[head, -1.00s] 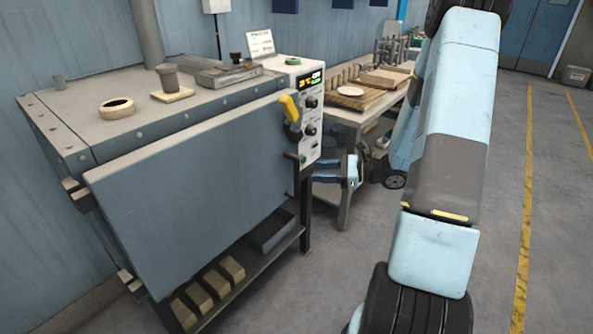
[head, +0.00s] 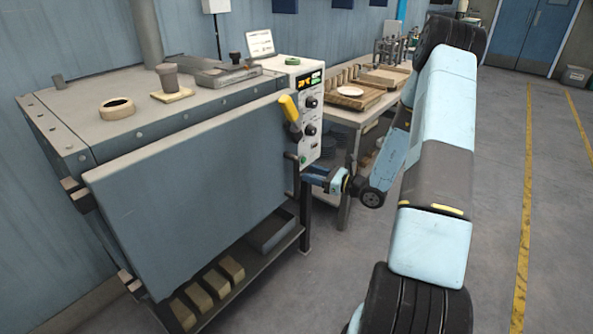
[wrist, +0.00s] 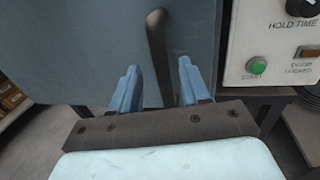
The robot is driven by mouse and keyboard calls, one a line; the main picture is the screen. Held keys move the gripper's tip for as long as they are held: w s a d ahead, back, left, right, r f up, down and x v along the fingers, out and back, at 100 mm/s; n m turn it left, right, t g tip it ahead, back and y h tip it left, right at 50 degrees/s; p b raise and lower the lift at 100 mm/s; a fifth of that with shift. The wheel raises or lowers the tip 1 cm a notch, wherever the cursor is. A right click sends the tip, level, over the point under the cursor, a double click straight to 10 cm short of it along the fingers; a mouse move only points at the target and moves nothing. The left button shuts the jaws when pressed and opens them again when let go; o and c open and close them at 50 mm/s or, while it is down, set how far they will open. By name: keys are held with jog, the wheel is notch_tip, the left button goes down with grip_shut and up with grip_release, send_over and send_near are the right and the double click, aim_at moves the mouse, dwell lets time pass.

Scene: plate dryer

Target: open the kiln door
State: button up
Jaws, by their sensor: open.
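The kiln (head: 70,125) stands at the left with its large blue-grey door (head: 190,190) against its front; the door looks shut. A yellow-ended lever (head: 288,108) sits near the door's upper right edge. A dark bar handle (head: 290,175) is lower on that edge. My gripper (head: 307,178) is open just right of the handle. In the wrist view the handle (wrist: 157,45) appears between the two blue fingers of my gripper (wrist: 158,78), with gaps on both sides. I cannot tell how deep it lies between them.
The white control panel (head: 310,125) is close above my gripper; its green start button (wrist: 258,68) shows in the wrist view. A workbench (head: 345,115) with boards stands behind. Bricks (head: 215,285) lie on the shelf under the kiln. Floor is clear at right.

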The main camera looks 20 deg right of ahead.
aim_at(297, 169)
jog(key=shift+x, duration=3.2)
jog(key=shift+d, duration=0.1)
grip_shut()
